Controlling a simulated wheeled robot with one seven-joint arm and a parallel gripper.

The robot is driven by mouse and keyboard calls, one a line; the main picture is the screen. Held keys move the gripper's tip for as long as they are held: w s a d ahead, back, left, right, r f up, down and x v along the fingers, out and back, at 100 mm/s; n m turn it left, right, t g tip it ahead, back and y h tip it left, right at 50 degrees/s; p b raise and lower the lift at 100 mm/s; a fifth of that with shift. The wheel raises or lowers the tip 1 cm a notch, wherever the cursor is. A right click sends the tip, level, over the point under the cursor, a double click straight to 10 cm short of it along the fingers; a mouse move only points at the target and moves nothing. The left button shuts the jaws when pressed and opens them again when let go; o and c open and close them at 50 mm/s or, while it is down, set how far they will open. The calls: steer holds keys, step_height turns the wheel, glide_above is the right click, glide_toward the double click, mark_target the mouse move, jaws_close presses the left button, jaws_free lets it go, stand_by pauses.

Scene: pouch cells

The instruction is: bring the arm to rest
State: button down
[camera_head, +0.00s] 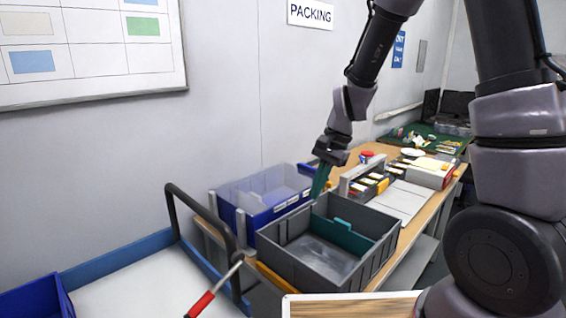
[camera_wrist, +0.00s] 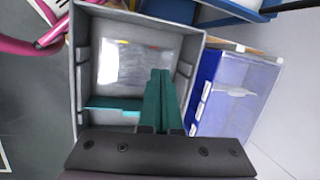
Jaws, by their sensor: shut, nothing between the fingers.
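My gripper (camera_head: 320,184) hangs at the end of my arm, above the back left edge of a grey crate (camera_head: 315,270). Its teal fingers point down and are shut with nothing between them. In the wrist view my gripper (camera_wrist: 160,85) shows its fingers together over the right side of the grey crate (camera_wrist: 78,70). The crate is open on top. A teal divider (camera_head: 340,236) stands inside it, and its near compartment shows a shiny clear surface on the floor. I cannot tell whether the fingertips dip below the rim.
A blue bin with a clear front (camera_head: 262,200) stands left of the crate. Behind it on the wooden table are a grey rack with several cells (camera_head: 372,186) and a white sheet (camera_head: 402,202). A trolley with a black handle (camera_head: 205,212) stands at the left.

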steer(key=s+d+r+n+t, duration=0.1)
steer(key=d+r+t, duration=0.1)
steer(key=d+r, duration=0.35)
steer(key=s+d+r+n+t, duration=0.1)
steer(key=d+r, duration=0.1)
steer(key=r, duration=0.6)
steer(key=s+d+r+n+t+h, duration=0.1)
steer(key=s+d+r+t, duration=0.3)
steer(key=s+d+r, duration=0.4)
step_height(320, 180, up, 3)
steer(key=shift+s+d+f+t+h, duration=0.2)
steer(key=shift+s+t+h, duration=0.1)
steer(key=shift+s, duration=0.4)
